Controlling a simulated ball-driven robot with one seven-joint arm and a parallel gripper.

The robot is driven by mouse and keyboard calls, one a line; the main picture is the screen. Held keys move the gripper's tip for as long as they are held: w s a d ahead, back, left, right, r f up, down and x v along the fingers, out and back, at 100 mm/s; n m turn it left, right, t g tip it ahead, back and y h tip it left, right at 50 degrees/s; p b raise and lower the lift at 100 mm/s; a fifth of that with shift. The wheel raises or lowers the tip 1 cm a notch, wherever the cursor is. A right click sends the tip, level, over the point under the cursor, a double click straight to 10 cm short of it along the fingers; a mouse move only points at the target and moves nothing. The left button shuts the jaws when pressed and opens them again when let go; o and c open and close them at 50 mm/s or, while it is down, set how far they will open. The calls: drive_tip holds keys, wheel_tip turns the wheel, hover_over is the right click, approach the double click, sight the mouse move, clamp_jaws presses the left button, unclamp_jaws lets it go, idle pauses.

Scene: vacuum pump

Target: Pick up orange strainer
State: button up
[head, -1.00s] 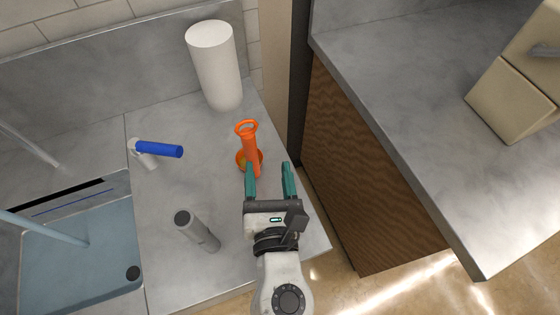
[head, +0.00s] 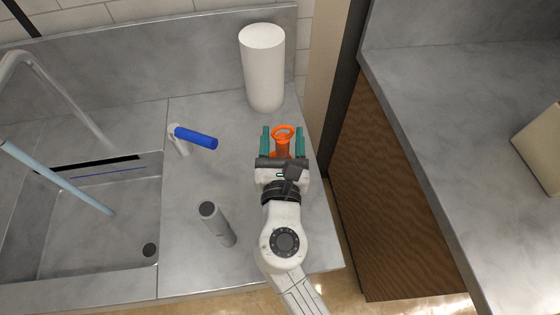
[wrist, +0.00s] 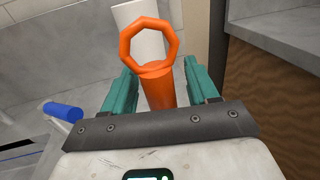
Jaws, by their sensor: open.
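The orange strainer (head: 283,133) stands upright on the grey counter, with a ring at its top end. Its lower part is largely hidden behind my gripper in the head view. My gripper (head: 284,141) is open, with one teal finger on each side of the strainer's shaft. In the wrist view the strainer's shaft (wrist: 158,88) rises between the two fingers (wrist: 160,84), and its ring (wrist: 149,42) stands above them. I cannot tell whether either finger touches it.
A white cylinder (head: 264,70) stands behind the strainer. The sink (head: 90,225) is at far left. The counter's right edge is close to my gripper.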

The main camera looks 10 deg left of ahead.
drive_tip(key=shift+w, duration=0.4)
clamp_jaws()
idle(0.4)
